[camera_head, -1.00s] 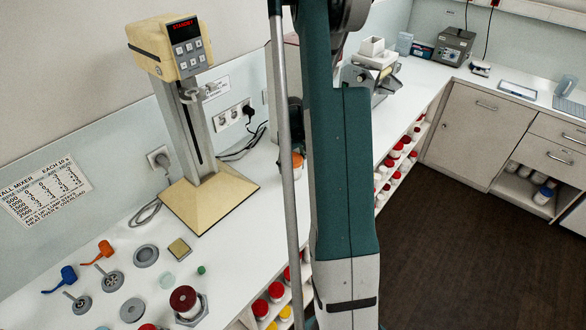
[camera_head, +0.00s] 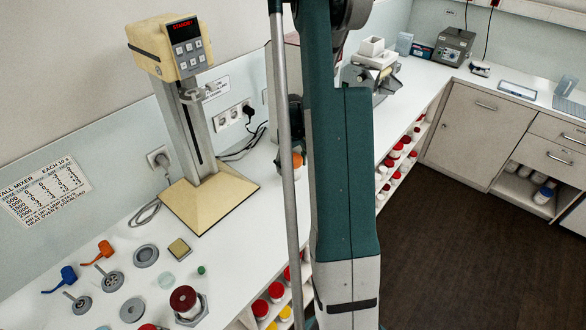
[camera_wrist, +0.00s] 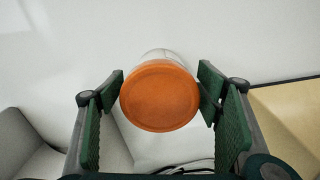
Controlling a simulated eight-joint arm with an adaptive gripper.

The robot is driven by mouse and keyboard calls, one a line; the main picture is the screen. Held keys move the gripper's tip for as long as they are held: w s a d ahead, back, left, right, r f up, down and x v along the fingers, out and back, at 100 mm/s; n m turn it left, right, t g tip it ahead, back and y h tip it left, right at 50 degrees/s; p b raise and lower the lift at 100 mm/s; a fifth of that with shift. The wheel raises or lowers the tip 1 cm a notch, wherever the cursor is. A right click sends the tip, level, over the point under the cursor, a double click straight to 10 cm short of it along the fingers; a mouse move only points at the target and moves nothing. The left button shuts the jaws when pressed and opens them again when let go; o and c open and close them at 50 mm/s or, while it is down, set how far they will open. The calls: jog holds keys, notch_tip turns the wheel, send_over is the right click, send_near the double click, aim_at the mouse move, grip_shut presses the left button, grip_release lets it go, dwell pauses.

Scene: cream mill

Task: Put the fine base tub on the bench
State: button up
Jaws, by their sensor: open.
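A white tub with an orange lid (camera_wrist: 160,96) stands between the open fingers of my gripper (camera_wrist: 160,92) in the wrist view. Green finger pads lie on both sides of the lid; whether either one touches it I cannot tell. No name on the tub is readable, so I cannot tell if it is the fine base tub. In the head view a small part of the orange lid (camera_head: 297,160) shows beside my arm, above the white bench (camera_head: 240,225). My gripper is mostly hidden there behind my arm.
A mixer stand with a cream base (camera_head: 208,195) stands left of the tub. Loose mixer parts and a dark-red-lidded jar (camera_head: 185,302) lie at the front left. Shelves under the bench hold several red- and yellow-lidded tubs (camera_head: 277,291). A grey machine stands behind my arm.

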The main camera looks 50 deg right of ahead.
jog(key=shift+r, duration=5.5)
jog(key=shift+w+a+r, duration=0.15)
jog(key=shift+a+r, duration=0.2)
jog(key=shift+a, duration=0.1)
jog(key=a+r+t, duration=0.1)
jog(key=a+r, duration=0.4)
jog(key=a, duration=0.4)
jog(key=a+r+n+t+h, duration=0.1)
jog(key=a+r, duration=0.5)
jog(key=a, duration=0.3)
jog(key=a+r+t, duration=0.1)
jog(key=a+r, duration=0.4)
jog(key=a, duration=0.5)
jog(key=s+a+r+t, duration=0.1)
jog(key=s+a+t, duration=0.1)
jog(key=s+a, duration=0.5)
jog(key=s+a+r+n+t+y, duration=0.1)
jog(key=s+a, duration=0.6)
jog(key=a, duration=0.7)
jog(key=shift+s+a+r+t, duration=0.2)
jog(key=shift+a+r+t, duration=0.2)
jog(key=shift+r+t, duration=0.15)
